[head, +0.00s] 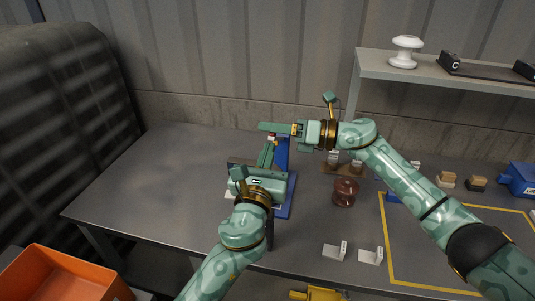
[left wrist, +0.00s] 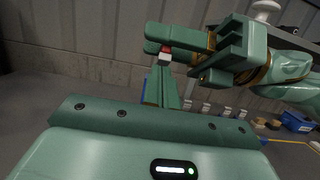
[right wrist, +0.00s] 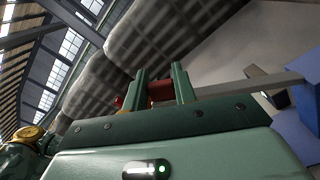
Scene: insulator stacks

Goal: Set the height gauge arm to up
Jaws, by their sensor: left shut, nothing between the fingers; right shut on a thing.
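The height gauge has a blue post (head: 282,155) on a blue base (head: 286,205), partly hidden by my left gripper. My right gripper (head: 266,128) is near the top of the post, with its fingers pointing left. It is shut on the red grip (right wrist: 161,90) of the gauge arm (right wrist: 235,87), a grey bar that runs towards the blue post in the right wrist view. The red grip also shows in the left wrist view (left wrist: 166,48). My left gripper (head: 268,150) is shut and empty, in front of the post and below the right gripper.
A dark red insulator (head: 345,192) stands right of the gauge. Two white brackets (head: 370,256) lie near the front edge. A yellow outline (head: 388,240) marks the table's right. A shelf (head: 440,76) holds a white insulator (head: 405,50). An orange bin (head: 60,276) is front left. The table's left is clear.

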